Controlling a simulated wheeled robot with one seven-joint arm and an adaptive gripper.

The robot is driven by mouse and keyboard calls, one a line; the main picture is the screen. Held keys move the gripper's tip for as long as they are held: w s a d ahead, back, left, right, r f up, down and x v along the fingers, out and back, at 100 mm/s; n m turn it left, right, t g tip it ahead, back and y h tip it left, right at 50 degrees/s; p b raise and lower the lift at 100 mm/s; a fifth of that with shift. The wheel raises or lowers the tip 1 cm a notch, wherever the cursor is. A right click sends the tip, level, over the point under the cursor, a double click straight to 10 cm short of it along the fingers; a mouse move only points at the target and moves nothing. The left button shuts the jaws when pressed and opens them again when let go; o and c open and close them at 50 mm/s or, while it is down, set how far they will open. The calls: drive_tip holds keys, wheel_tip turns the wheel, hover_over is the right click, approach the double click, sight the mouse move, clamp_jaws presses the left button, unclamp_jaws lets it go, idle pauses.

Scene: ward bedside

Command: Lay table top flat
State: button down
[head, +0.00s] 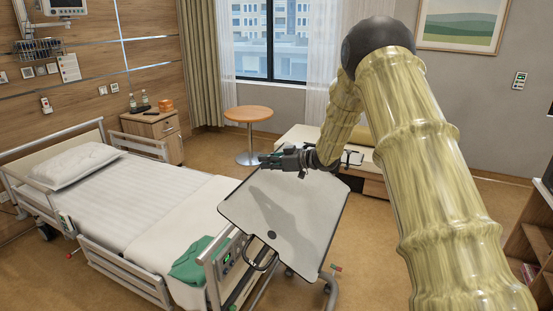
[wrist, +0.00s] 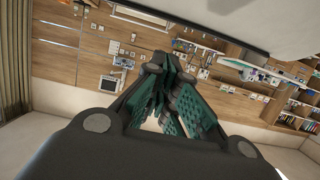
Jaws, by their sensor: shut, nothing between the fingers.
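The overbed table top (head: 280,215) is a white-grey panel with a dark rim, tilted steeply, near the foot of the bed in the head view. A dark round spot shows near its lower edge. My gripper (head: 268,160) is at the upper edge of the panel, pointing left. Its fingers are together and empty. Whether it touches the panel I cannot tell. In the wrist view my gripper (wrist: 172,95) shows its teal-padded fingers converging. A pale surface (wrist: 250,18) spans the top right there, probably the table top's underside or face.
A bed (head: 130,200) with a pillow and a green cloth (head: 190,262) lies to the left. A round side table (head: 248,114) stands behind. A bench (head: 305,142) is beyond the panel. A bedside cabinet (head: 152,130) holds bottles.

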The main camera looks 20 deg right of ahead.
sight(251, 175)
drive_tip(key=w+a+f+p, duration=0.1)
drive_tip(key=w+a+f, duration=0.1)
drive_tip(key=shift+w+a+f+p, duration=0.1)
drive_tip(key=shift+w+a+p, duration=0.1)
drive_tip(key=shift+w+p, duration=0.15)
drive_tip(key=shift+w+a+f, duration=0.1)
drive_tip(key=shift+w+f, duration=0.1)
drive_tip(key=shift+f, duration=0.4)
drive_tip(key=shift+w+a+f+p, duration=0.1)
drive_tip(key=shift+a+f+p, duration=0.1)
drive_tip(key=shift+f+p, duration=0.15)
drive_tip(key=shift+w+a+f+g+h+p, duration=0.3)
drive_tip(key=shift+w+a+f+g+p, duration=0.1)
drive_tip(key=shift+f, duration=0.2)
drive_tip(key=shift+w+a+f+g+h+p, duration=0.3)
drive_tip(key=shift+w+a+f+g+p, duration=0.1)
drive_tip(key=shift+f, duration=0.15)
wheel_tip(251, 175, down, 7)
drive_tip(key=w+a+b, duration=0.1)
drive_tip(key=w, duration=0.1)
drive_tip(key=shift+w+a+g+h, duration=0.15)
drive_tip(key=shift+a+g+h, duration=0.2)
drive_tip(key=shift+g+h, duration=0.05)
drive_tip(key=shift+r, duration=0.15)
